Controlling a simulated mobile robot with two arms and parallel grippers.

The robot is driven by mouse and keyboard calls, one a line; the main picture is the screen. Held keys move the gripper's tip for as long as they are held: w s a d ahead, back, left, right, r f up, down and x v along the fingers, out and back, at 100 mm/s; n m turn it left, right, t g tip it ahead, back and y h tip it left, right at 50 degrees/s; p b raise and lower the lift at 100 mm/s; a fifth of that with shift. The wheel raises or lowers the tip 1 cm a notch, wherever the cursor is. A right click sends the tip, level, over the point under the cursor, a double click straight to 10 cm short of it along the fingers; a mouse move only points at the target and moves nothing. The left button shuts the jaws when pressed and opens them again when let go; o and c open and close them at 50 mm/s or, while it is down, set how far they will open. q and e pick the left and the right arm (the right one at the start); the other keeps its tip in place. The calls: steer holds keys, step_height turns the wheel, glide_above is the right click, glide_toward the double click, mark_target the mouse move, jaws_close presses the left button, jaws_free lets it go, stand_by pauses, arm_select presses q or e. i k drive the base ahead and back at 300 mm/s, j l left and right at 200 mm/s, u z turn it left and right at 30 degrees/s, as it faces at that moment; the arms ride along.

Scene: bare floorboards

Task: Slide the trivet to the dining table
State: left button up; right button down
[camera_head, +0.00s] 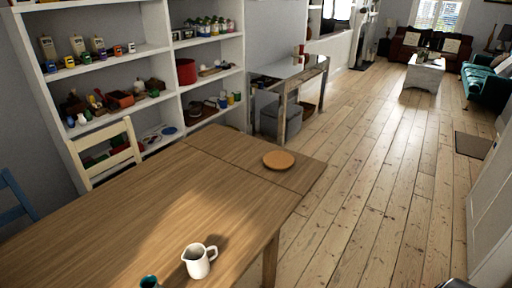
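The trivet looks to be the flat, round, orange-brown disc (279,160). It lies flat near the far right end of the wooden dining table (185,210), with bare wood around it. Nothing touches it. Neither of my grippers can be made out in the head view. A small dark shape shows at the bottom edge on the right, too little of it to tell what it is.
A white jug (197,261) and a dark teal item (149,282) stand at the table's near edge. A cream chair (104,151) and a blue chair (18,195) are on its far side. White shelves (165,75) line the wall. Open floorboards (370,190) lie to the right.

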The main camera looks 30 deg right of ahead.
mark_target(277, 160)
steer(key=i+l+u, duration=0.15)
steer(key=l+u, duration=0.3)
steer(key=l, duration=0.2)
steer(key=l+u, duration=0.45)
steer(key=l, duration=0.2)
steer(key=l+u, duration=0.1)
steer(key=l, duration=0.95)
steer(key=l+u, duration=0.15)
steer(key=l, duration=0.9)
steer(key=k+l+u, duration=0.1)
steer(key=l, duration=0.95)
